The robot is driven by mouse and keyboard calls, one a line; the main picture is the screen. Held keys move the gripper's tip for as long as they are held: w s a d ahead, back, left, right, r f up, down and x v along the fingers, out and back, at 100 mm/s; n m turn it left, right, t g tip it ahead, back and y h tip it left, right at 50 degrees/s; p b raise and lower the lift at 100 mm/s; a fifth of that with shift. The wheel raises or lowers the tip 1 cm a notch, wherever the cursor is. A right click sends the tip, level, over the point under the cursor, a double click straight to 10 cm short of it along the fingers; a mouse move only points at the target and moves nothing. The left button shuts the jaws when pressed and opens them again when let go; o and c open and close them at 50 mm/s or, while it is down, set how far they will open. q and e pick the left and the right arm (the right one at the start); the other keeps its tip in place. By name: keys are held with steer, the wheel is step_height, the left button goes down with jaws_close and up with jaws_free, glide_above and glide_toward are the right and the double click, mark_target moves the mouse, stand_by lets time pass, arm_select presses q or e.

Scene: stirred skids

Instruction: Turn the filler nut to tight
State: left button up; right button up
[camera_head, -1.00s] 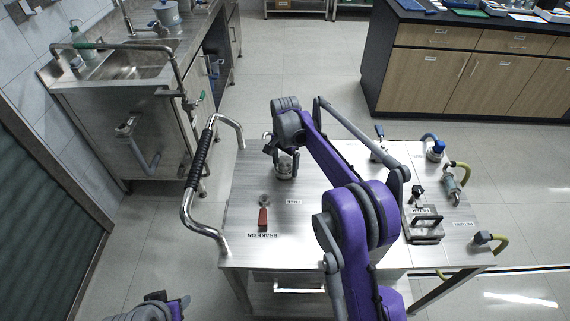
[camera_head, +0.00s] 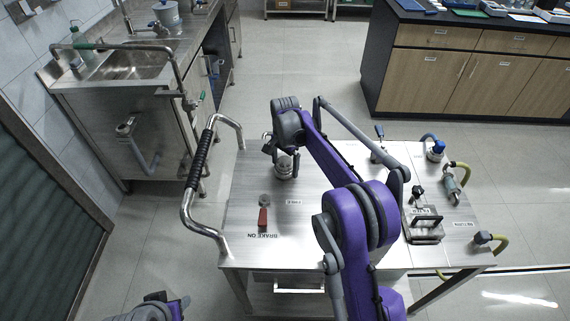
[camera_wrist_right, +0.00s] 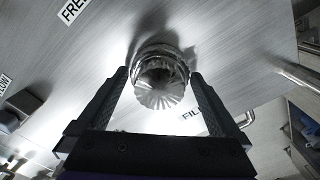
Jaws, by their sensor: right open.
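The filler nut (camera_wrist_right: 160,82) is a shiny ribbed metal cap on the steel cart top, beside a partly hidden label that begins "FIL". In the head view the nut (camera_head: 284,171) shows under my right wrist, partly covered by the gripper. My right gripper (camera_wrist_right: 161,75) is open, with one dark finger on each side of the nut. Narrow gaps seem to remain between fingers and nut; I cannot tell whether either touches. The right gripper (camera_head: 281,155) points down in the head view. Only part of my left arm shows at bottom left; its jaws are not visible.
A bent push handle (camera_head: 197,170) rises on the left. The left front of the top is mostly clear.

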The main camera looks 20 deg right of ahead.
step_height(320, 180, up, 11)
steer(key=shift+f+p, duration=0.1)
steer(key=shift+p, duration=0.25)
stand_by(0.5)
